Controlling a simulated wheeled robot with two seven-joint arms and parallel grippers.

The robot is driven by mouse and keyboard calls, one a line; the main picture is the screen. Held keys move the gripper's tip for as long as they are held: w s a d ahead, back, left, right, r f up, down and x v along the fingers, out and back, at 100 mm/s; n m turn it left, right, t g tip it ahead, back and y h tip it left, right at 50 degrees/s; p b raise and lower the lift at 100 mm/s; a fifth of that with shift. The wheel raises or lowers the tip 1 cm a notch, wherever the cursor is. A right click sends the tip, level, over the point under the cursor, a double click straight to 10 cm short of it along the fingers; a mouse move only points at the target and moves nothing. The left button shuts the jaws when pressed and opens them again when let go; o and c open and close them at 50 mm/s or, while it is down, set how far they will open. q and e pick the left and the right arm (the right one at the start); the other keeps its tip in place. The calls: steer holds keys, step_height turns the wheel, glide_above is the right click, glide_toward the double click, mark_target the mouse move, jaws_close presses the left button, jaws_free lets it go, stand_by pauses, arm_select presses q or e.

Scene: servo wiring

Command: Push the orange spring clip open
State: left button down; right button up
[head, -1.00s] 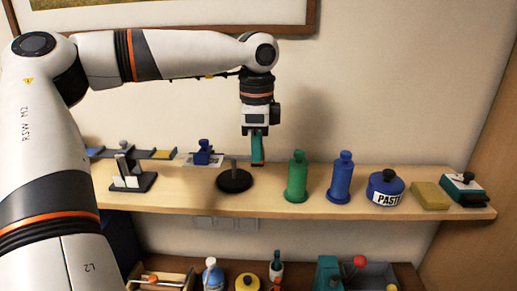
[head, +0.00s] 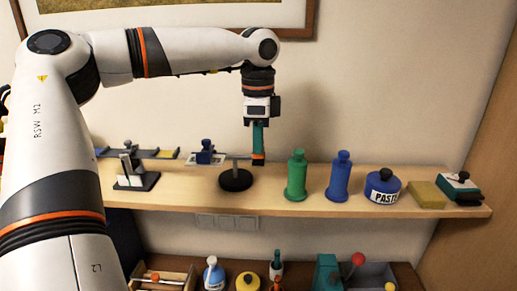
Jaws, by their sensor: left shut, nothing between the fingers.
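My left gripper (head: 259,150) points straight down over the shelf, with teal fingers shut and empty. Its fingertips are beside the upper end of a small stand with a round black base (head: 236,180). A small orange patch shows at the fingertips; I cannot tell whether it is the orange spring clip or part of the fingers. Whether they touch the stand is too small to tell. My right gripper is not in view.
The wooden shelf (head: 285,207) also holds a green bottle (head: 296,178), a blue bottle (head: 339,180), a blue paste jar (head: 383,188) and a yellow block (head: 426,195) to the right. A dark-based holder (head: 137,181) stands left. A lower surface holds several items.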

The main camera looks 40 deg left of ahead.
arm_select(q)
steer(key=shift+w+a+r, duration=0.25)
steer(key=shift+w+a, duration=0.3)
steer(key=shift+a, duration=0.2)
steer(key=shift+w+a+r, duration=0.1)
steer(key=shift+w+a, duration=0.25)
steer(key=shift+a, duration=0.1)
steer(key=shift+r, duration=0.1)
steer(key=shift+w+r, duration=0.15)
steer(key=shift+r, duration=0.2)
steer(key=shift+w+a+r, duration=0.1)
steer(key=shift+w+r, duration=0.3)
steer(key=shift+r, duration=0.1)
steer(key=shift+w+r, duration=0.15)
steer(key=shift+r, duration=0.65)
steer(key=shift+d+r, duration=0.2)
steer(key=shift+r, duration=0.3)
steer(key=shift+s+d+r, duration=0.15)
steer(key=shift+s+r, duration=0.15)
steer(key=shift+s, duration=0.2)
